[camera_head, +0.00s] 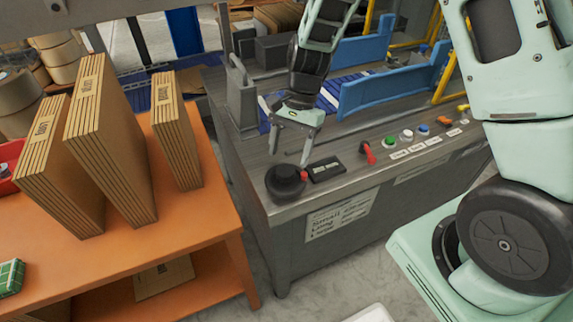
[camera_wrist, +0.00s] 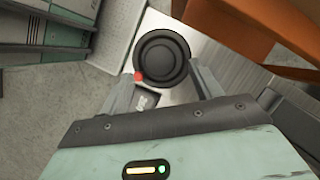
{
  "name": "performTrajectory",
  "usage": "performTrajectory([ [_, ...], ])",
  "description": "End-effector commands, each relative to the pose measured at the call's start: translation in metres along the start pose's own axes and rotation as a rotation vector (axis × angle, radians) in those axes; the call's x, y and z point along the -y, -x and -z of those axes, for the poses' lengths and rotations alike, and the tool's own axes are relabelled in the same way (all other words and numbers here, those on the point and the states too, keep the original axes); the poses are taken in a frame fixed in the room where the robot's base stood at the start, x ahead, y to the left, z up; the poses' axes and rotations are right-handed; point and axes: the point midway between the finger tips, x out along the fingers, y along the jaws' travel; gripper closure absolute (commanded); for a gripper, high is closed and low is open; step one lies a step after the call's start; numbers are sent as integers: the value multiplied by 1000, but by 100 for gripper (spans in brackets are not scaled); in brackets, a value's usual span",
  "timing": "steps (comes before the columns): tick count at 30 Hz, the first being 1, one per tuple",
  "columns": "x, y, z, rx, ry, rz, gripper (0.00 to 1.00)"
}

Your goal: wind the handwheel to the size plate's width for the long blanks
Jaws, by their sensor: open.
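The black handwheel (camera_head: 285,182) sits on the near left corner of the grey machine top, with a red knob on its rim. In the wrist view the handwheel (camera_wrist: 163,55) lies just beyond and between my fingertips, with its red knob (camera_wrist: 138,76) near the left finger. My gripper (camera_head: 287,142) is open and empty above the handwheel; I cannot tell whether a finger touches it. A small black display (camera_head: 325,169) lies beside the handwheel; its reading is too small to tell. The white size plate (camera_head: 340,215) on the machine's front lists Small, Long and Large; its numbers are unreadable.
Three upright stacks of brown blanks (camera_head: 110,150) stand on the orange table (camera_head: 195,222) at left. A red lever (camera_head: 367,153) and several coloured buttons (camera_head: 407,134) line the machine's front edge. Blue guide rails (camera_head: 390,85) stand behind. Bare floor separates table and machine.

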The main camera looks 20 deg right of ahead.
Motion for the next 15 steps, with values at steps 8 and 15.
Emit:
performTrajectory([
  [8,-1,-36,0,1,0,-1,36],
  [15,0,-42,0,0,0,0,36],
])
